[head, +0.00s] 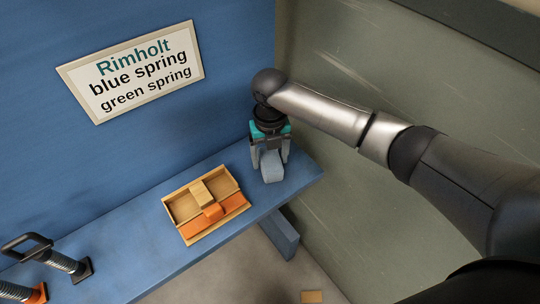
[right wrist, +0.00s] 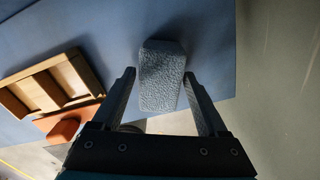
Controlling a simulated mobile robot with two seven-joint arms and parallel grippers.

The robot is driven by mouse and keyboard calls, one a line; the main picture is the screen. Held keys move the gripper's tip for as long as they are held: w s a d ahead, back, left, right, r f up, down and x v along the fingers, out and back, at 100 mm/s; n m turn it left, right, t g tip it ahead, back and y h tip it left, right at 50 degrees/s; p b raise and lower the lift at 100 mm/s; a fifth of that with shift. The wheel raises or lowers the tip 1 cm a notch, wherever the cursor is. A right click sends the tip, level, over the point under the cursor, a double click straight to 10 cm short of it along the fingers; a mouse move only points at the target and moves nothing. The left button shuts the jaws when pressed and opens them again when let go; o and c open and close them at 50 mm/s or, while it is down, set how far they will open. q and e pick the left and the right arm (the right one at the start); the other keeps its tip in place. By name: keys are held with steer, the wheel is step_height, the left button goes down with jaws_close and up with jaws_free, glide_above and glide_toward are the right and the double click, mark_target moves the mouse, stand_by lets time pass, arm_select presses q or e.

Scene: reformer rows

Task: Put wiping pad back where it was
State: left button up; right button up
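The wiping pad appears to be the grey-blue textured block (head: 271,170) at the right end of the blue bench. It also shows in the right wrist view (right wrist: 161,78). My right gripper (head: 270,158) is above it with its fingers pointing down. In the right wrist view the two fingers (right wrist: 159,76) are spread on either side of the block, with a visible gap on the left and a thin one on the right. Whether the block touches the bench is hard to tell. My left gripper is not in view.
Spring handles (head: 62,262) stand at the lower left. A sign (head: 140,72) hangs on the blue wall. A grey-green wall (head: 350,170) is close on the right.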

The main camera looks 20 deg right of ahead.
mark_target(269, 158)
steer(key=shift+o, duration=0.9)
steer(key=shift+r, duration=0.1)
step_height(269, 158, up, 12)
steer(key=p, duration=0.2)
steer(key=shift+a, duration=0.1)
